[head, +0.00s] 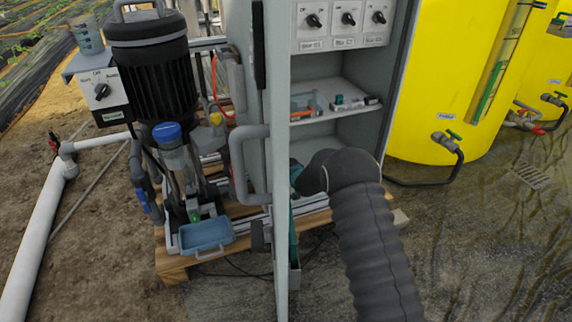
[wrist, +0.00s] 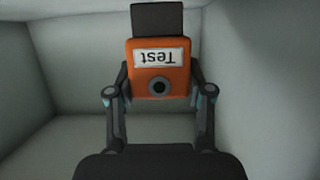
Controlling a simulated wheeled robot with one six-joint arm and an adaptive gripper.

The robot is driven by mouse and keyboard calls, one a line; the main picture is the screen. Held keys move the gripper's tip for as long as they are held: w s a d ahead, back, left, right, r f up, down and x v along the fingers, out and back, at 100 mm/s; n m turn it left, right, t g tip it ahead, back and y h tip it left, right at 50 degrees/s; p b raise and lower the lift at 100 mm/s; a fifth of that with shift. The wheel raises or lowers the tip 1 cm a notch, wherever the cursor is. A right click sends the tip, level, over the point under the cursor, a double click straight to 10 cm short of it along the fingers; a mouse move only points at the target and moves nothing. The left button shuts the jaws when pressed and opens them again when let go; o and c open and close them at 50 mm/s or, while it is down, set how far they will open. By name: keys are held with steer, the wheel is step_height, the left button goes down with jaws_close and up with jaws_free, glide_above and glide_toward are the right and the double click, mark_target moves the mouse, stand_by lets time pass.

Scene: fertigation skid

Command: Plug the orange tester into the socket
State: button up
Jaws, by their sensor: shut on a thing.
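The orange tester (wrist: 140,78) is between the fingers of my gripper (wrist: 159,90) in the wrist view, with a finger on each side. Its white "Test" label appears upside down, above a dark round feature. A dark grey block (wrist: 157,19) adjoins the tester's upper edge in the picture; I cannot tell whether it is part of the tester or the socket. In the head view my arm reaches into the lower part of the grey cabinet (head: 333,67). The cabinet's front edge hides my gripper's fingers and the tester there. No socket is clearly identifiable.
Pale walls surround the gripper closely in the wrist view. Above my arm, a shelf (head: 340,116) holds small tools, below a panel of knobs (head: 345,20). A pump motor (head: 150,60) and blue tray (head: 206,236) stand left; a yellow tank (head: 445,80) stands right.

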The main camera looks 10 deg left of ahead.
steer(key=shift+s+a, duration=0.5)
steer(key=shift+a, duration=0.15)
steer(key=shift+f, duration=0.1)
stand_by(0.6)
steer(key=shift+f, duration=0.45)
steer(key=shift+f, duration=0.2)
steer(key=shift+f, duration=0.3)
steer(key=shift+f, duration=0.25)
stand_by(0.5)
steer(key=o, duration=1.3)
